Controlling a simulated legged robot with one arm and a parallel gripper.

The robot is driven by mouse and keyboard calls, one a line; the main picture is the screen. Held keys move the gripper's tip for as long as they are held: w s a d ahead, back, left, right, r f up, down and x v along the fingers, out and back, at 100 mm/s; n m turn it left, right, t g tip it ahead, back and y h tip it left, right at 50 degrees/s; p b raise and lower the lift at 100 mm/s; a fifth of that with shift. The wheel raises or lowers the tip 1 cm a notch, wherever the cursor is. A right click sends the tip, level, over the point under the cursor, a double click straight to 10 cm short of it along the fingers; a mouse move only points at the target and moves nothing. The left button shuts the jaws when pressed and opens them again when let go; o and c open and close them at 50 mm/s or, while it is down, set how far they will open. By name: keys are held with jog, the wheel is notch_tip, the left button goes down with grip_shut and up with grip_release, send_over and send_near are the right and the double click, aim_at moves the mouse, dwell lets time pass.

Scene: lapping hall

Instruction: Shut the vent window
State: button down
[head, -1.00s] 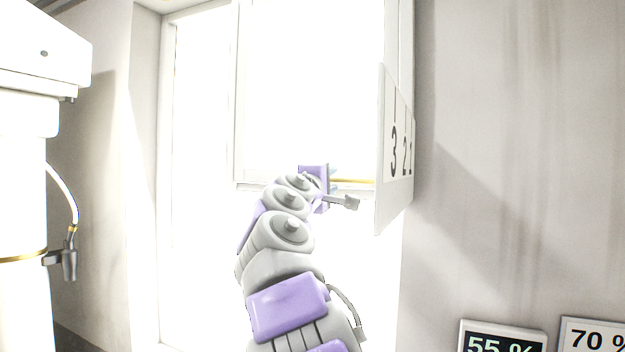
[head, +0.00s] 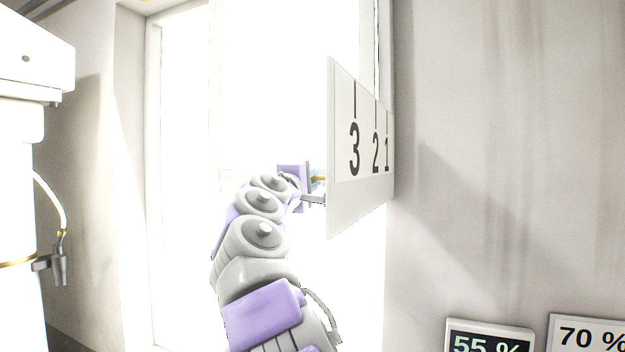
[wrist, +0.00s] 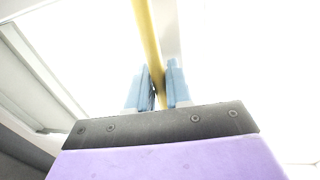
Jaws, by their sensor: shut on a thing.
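The vent window (head: 285,100) is washed out by glare in the head view, and its lower edge is faint, so how far it stands open is hard to tell. A yellow handle bar (wrist: 148,40) runs up between the blue fingers of my gripper (wrist: 160,88) in the wrist view. My gripper is shut on this bar. In the head view my gripper (head: 314,180) is just left of a white plate (head: 345,205) marked 3, 2, 1, which partly hides the fingers and bar.
The numbered plate juts out from the right side of the window opening, close to my gripper. A plain grey wall (head: 500,170) is to the right, with two signs reading 55 % (head: 490,342) and 70 % (head: 588,335) low down. A white machine (head: 25,150) stands at the left.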

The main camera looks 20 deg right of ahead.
jog(key=shift+w+d+f+h, duration=0.15)
jog(key=shift+w+d+f, duration=0.05)
jog(key=shift+w+d, duration=0.4)
jog(key=shift+w+d+f+h, duration=0.15)
jog(key=shift+w+d, duration=0.35)
jog(key=shift+d, duration=0.05)
jog(key=c, duration=1.5)
grip_release()
jog(key=shift+d, duration=0.1)
jog(key=shift+o, duration=1.3)
jog(key=shift+w+d+f, duration=0.1)
jog(key=shift+w+d, duration=0.15)
jog(key=shift+d, duration=0.05)
jog(key=shift+s, duration=0.1)
jog(key=shift+a, duration=0.15)
jog(key=b+v, duration=0.4)
jog(key=v, duration=1.3)
jog(key=shift+f+b, duration=0.15)
jog(key=shift+b, duration=0.15)
jog(key=shift+a, duration=0.1)
